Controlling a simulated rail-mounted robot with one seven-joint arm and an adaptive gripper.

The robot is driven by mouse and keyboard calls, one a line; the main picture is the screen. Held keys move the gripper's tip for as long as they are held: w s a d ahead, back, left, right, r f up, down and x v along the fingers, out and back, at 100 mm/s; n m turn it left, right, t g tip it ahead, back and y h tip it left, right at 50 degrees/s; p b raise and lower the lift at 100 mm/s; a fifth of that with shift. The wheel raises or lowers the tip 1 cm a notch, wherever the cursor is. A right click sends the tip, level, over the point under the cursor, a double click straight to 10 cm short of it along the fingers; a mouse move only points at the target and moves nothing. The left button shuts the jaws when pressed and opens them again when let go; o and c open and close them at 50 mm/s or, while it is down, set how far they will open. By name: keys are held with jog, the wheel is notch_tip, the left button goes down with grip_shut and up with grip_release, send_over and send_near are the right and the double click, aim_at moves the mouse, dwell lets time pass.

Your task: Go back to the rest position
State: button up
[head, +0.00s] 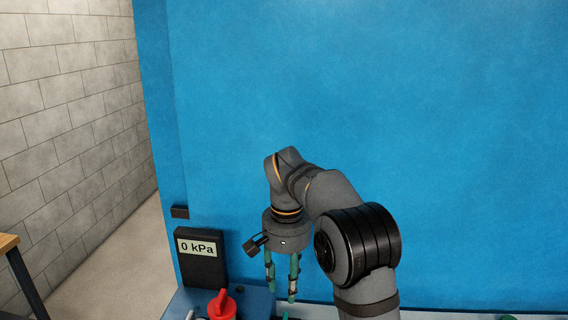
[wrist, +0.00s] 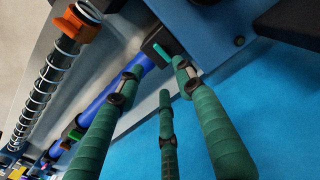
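My gripper (head: 281,290) hangs from the arm with its green fingers pointing down, over the edge of a blue work surface (head: 256,302) at the bottom of the head view. In the wrist view the green fingers of my gripper (wrist: 158,75) are spread apart, with nothing held between them. The lower ends of the fingers are near the picture's bottom edge in the head view, and I cannot tell their exact height above the surface.
A black gauge reading 0 kPa (head: 200,258) and a red object (head: 222,305) stand left of my gripper. A coiled spring with an orange cap (wrist: 82,20), a blue tube (wrist: 97,103) and a teal-tipped black block (wrist: 157,45) lie below. A blue wall (head: 400,100) stands behind.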

aim_at(287, 318)
notch_tip(287, 318, down, 12)
jog(key=shift+s+f, duration=0.15)
jog(key=shift+f, duration=0.05)
jog(key=shift+d+r+n+p, duration=0.1)
jog(key=shift+r+n+p, duration=0.25)
jog(key=shift+n+p, duration=0.35)
jog(key=shift+d+n+p, duration=0.1)
jog(key=shift+n+p, duration=0.35)
jog(key=shift+n, duration=0.45)
jog(key=shift+f+n, duration=0.2)
jog(key=shift+n, duration=0.4)
